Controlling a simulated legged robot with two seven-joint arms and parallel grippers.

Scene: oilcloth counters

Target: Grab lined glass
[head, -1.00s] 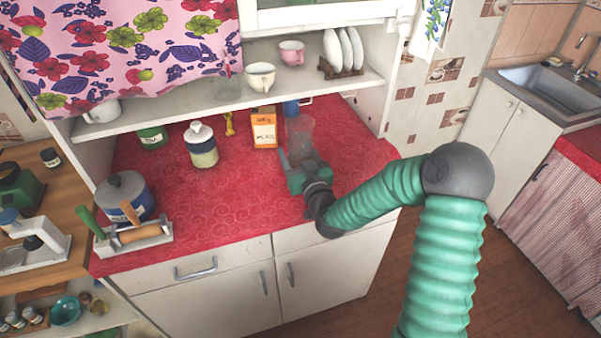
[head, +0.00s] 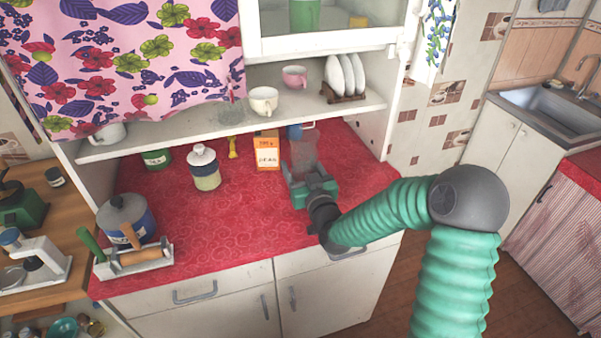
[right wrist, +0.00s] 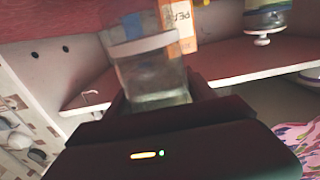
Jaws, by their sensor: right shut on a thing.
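A clear glass (head: 303,150) stands upright on the red counter near the back right; I cannot make out lines on it. My right gripper (head: 311,180), green with a dark wrist, reaches it from the front and is shut on it. In the right wrist view the glass (right wrist: 152,78) sits between the dark fingers, its rim and clear wall visible. Its lower part is partly hidden by the gripper in the head view. My left gripper is not in view.
An orange-and-white box (head: 267,152) stands just left of the glass, and a blue mug (head: 295,131) is close behind. A lidded jar (head: 204,168) stands further left. The shelf (head: 300,118) holds cups, another clear glass (head: 230,110) and a plate rack (head: 345,96). The front middle counter is clear.

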